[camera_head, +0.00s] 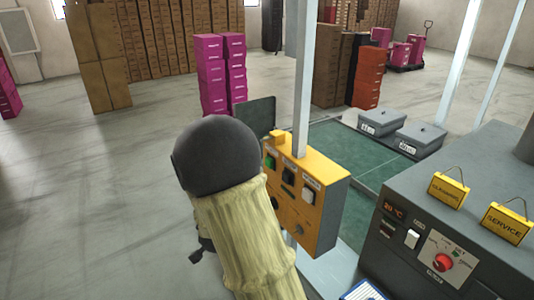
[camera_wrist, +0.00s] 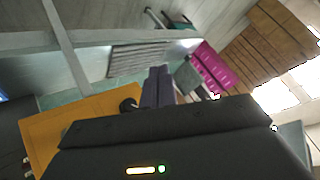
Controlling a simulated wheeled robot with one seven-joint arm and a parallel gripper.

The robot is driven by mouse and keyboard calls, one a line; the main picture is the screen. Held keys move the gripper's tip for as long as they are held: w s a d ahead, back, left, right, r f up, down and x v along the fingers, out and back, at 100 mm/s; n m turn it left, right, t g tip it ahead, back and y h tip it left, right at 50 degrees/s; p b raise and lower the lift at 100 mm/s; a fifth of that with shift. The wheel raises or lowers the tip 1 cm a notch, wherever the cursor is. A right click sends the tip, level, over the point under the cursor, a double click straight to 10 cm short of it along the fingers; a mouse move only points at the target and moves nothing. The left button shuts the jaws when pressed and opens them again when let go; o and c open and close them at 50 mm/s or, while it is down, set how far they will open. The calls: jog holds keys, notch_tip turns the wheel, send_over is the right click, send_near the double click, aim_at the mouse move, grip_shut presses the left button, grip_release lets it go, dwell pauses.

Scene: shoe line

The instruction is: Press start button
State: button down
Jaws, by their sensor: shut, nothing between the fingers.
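The yellow control box (camera_head: 328,200) is mounted on a pale post right of my arm in the head view. A green button (camera_head: 271,163), likely the start button, is at the upper left of its panel. A black switch, a white-framed switch and knobs are also on the panel. In the wrist view the box (camera_wrist: 62,122) is at lower left, with a round black knob (camera_wrist: 128,104) beside my fingers. My gripper (camera_wrist: 158,72) is shut and empty, beside the box; contact cannot be told. In the head view my arm hides the gripper, and the green button is not identifiable in the wrist view.
A grey machine (camera_head: 420,240) with a red knob and yellow signs stands at right. Magenta boxes (camera_head: 222,75) are stacked farther back. The floor at left is clear.

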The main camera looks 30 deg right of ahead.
jog(key=w+d+r+m+t+h+p, duration=0.6)
jog(key=d+r+m+h+p, duration=0.1)
jog(key=r+m+h, duration=0.2)
jog(key=shift+d+r+h, duration=0.2)
jog(key=shift+r+h, duration=0.65)
jog(key=shift+h, duration=0.35)
jog(key=shift+d, duration=0.1)
jog(key=d+p, duration=0.1)
jog(key=d, duration=0.7)
jog(key=shift+w+d, duration=0.25)
jog(key=shift+d, duration=0.1)
jog(key=shift+s, duration=0.1)
jog(key=shift+d, duration=0.15)
dwell(0.5)
